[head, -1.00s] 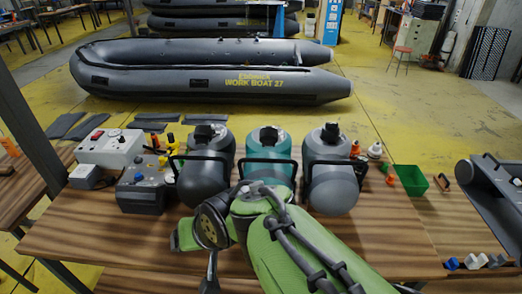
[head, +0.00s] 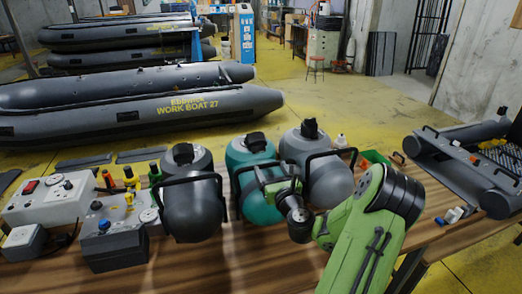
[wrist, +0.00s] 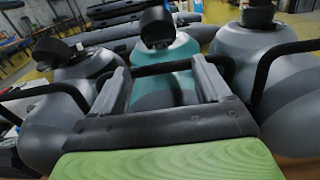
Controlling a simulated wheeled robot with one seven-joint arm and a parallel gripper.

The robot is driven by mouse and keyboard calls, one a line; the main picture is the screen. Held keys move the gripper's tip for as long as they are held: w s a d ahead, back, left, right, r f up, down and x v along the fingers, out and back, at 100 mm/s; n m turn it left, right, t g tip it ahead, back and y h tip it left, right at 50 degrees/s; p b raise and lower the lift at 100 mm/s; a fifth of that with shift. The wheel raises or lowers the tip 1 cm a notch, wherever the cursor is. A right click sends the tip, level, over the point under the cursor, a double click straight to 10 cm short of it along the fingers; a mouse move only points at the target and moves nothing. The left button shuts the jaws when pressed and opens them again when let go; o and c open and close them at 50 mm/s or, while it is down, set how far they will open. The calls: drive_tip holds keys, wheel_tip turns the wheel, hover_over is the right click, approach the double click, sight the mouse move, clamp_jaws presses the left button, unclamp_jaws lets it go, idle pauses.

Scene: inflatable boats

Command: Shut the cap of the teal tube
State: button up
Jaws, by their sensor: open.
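The teal tube (head: 256,205) stands on the wooden table between two grey tubes. It also shows in the wrist view (wrist: 172,55), straight ahead between my fingers. Its black cap (head: 254,142) sits at the top of the tube and looks raised and tilted in the wrist view (wrist: 156,27). My gripper (wrist: 160,72) is open and empty, its two fingers pointing toward the teal tube below the cap. In the head view my green arm comes in from the right, with its wrist just in front of the tube's right side. The fingertips are hard to make out there.
A dark grey tube (head: 190,212) stands left and a lighter grey tube (head: 325,185) right, each with a black handle. Control boxes (head: 108,240) stand at the left. A green bin (head: 376,158) and grey boat part (head: 450,165) lie right. The front table is mostly clear.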

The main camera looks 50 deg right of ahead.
sight(260, 149)
drive_tip(key=p+x, duration=0.2)
drive_tip(key=x, duration=0.8)
drive_tip(key=shift+w+p, duration=0.25)
drive_tip(key=shift+p, duration=0.15)
drive_tip(key=c, duration=1.2)
drive_tip(key=shift+c, duration=0.2)
drive_tip(key=shift+r+p, duration=0.15)
drive_tip(key=shift+p, duration=0.2)
